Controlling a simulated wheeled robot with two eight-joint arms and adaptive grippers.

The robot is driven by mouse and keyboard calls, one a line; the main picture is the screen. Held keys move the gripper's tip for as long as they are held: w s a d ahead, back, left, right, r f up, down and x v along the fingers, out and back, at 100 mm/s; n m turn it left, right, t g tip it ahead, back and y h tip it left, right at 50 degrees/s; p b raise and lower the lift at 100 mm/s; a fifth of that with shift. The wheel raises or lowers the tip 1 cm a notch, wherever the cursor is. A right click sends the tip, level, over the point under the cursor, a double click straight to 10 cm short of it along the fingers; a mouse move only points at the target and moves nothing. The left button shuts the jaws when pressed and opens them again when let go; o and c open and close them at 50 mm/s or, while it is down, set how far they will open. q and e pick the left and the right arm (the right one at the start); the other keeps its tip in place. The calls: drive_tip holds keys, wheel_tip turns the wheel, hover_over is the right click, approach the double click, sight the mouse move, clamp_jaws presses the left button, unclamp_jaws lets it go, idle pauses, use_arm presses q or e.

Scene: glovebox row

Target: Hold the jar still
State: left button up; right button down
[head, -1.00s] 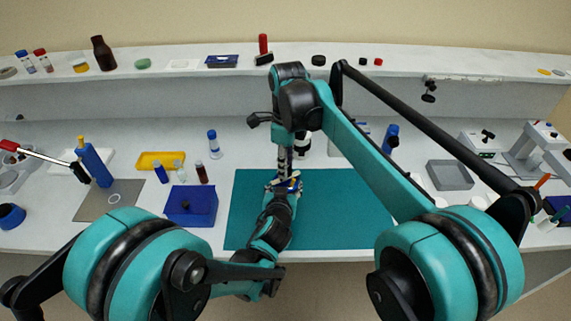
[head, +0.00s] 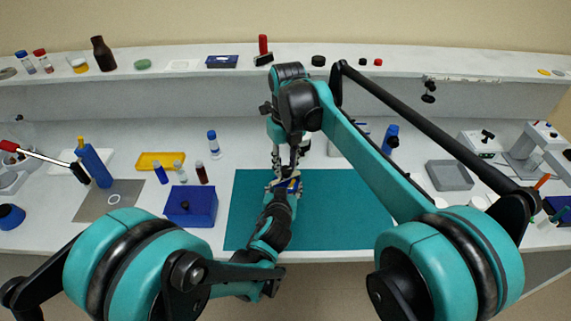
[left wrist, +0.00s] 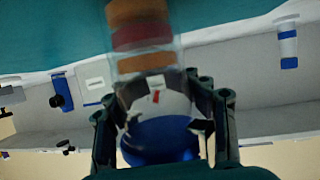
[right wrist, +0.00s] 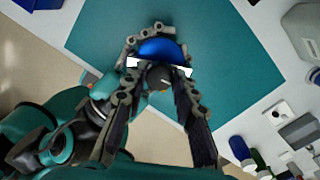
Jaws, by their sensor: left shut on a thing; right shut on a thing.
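The jar (left wrist: 146,62) shows in the left wrist view as a clear body with orange and red bands and a blue lid (left wrist: 160,140). My left gripper (left wrist: 163,112) is shut on it, with a finger on either side. In the right wrist view, the blue lid (right wrist: 160,49) lies between the fingertips of my right gripper (right wrist: 160,66), which is shut on it. A dark round part covers some of the lid there. In the head view, my right gripper (head: 288,160) is directly above my left gripper (head: 284,186), and together they hide most of the jar.
A teal mat (head: 340,210) lies under the hands, mostly bare on the right. A blue box (head: 192,206) and small vials (head: 202,172) stand left of it. A grey tray (head: 450,176) is at the right. A shelf (head: 280,62) with bottles and caps runs behind.

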sight(286, 169)
drive_tip(key=shift+a, duration=0.1)
idle(0.3)
drive_tip(key=c, duration=1.2)
unclamp_jaws()
drive_tip(key=r, duration=1.2)
drive_tip(key=shift+d, duration=0.2)
